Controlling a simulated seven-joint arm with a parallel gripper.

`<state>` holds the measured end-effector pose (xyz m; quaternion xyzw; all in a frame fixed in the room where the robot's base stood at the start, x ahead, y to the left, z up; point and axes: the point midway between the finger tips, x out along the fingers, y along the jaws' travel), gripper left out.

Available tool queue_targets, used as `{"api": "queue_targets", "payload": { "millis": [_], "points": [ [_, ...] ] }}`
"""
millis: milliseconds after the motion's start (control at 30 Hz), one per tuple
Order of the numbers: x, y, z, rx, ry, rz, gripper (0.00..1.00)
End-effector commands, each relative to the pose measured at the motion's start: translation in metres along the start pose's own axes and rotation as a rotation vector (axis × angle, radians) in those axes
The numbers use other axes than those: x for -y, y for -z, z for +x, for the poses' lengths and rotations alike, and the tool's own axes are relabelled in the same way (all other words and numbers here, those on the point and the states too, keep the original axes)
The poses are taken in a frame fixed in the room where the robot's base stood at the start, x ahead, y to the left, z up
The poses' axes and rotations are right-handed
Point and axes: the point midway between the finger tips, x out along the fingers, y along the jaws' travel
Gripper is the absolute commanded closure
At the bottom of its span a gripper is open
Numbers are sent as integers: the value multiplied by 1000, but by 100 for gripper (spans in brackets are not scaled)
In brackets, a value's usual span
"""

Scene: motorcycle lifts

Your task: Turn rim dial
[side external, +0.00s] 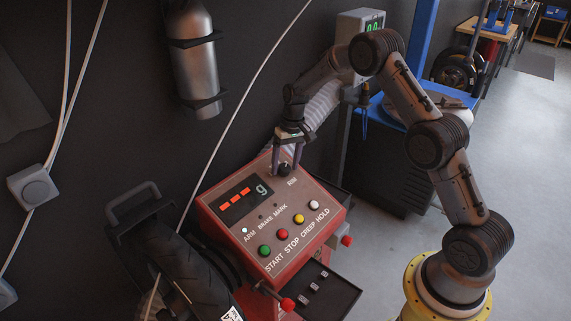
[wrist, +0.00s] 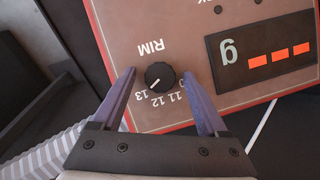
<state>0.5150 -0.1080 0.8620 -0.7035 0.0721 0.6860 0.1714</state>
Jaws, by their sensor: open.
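The rim dial is a round black knob (wrist: 160,76) with a white pointer line, set in the red control panel (wrist: 170,25) below the word RIM. Numbers 11, 12 and 13 show around it, and another number is partly hidden by a finger. In the wrist view the pointer lies between 12 and 13. My gripper (wrist: 160,92) is open, its two purple fingers on either side of the knob, with gaps visible. In the side external view my gripper (side external: 287,160) is over the knob (side external: 284,169) at the panel's upper edge. Whether the fingertips touch the panel is unclear.
The panel has a display (side external: 240,199) with red dashes and a "g", and green, red, yellow and white buttons. A black tray (side external: 330,290) juts out below. A tire (side external: 175,265) stands at left. A silver cylinder (side external: 193,65) hangs on the wall.

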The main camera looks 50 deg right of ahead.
Motion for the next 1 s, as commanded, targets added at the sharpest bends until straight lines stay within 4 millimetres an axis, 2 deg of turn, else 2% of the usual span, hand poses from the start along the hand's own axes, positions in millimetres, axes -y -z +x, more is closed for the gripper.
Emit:
{"api": "queue_targets", "payload": {
  "millis": [200,233,633,1000],
  "points": [
    [0,0,0,0,0,0,24],
    [0,0,0,0,0,0,27],
    [0,0,0,0,0,0,99],
    [1,0,0,0,-17,-45,100]
  ]
}}
